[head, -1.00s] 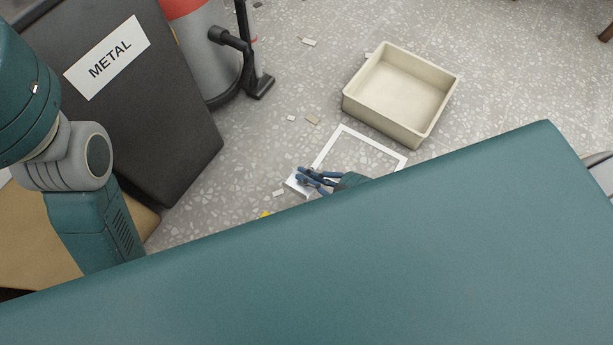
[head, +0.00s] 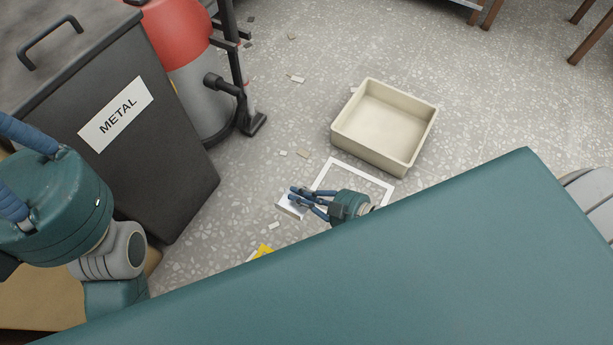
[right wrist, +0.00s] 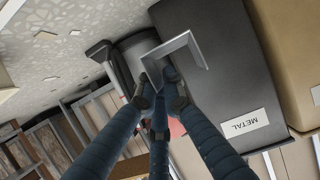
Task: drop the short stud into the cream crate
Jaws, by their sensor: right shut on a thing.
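The short stud (head: 290,206) is a small silver metal channel. My right gripper (head: 303,196) is shut on it, left of and nearer than the crate. In the right wrist view the stud (right wrist: 187,49) is a bent grey channel at the fingertips (right wrist: 160,92). The cream crate (head: 351,142) is an open, shallow box on the floor. Its visible inside is empty. The stud is outside the crate and apart from it. My left gripper (head: 28,145) shows only in part at the left edge. Its fingertips are out of frame.
A white square outline (head: 378,178) is on the floor beside the crate. A dark bin labelled METAL (head: 165,165) and a red and grey vacuum (head: 182,45) stand left. Small scraps (head: 297,79) lie about. Wooden legs (head: 592,35) stand at the upper right.

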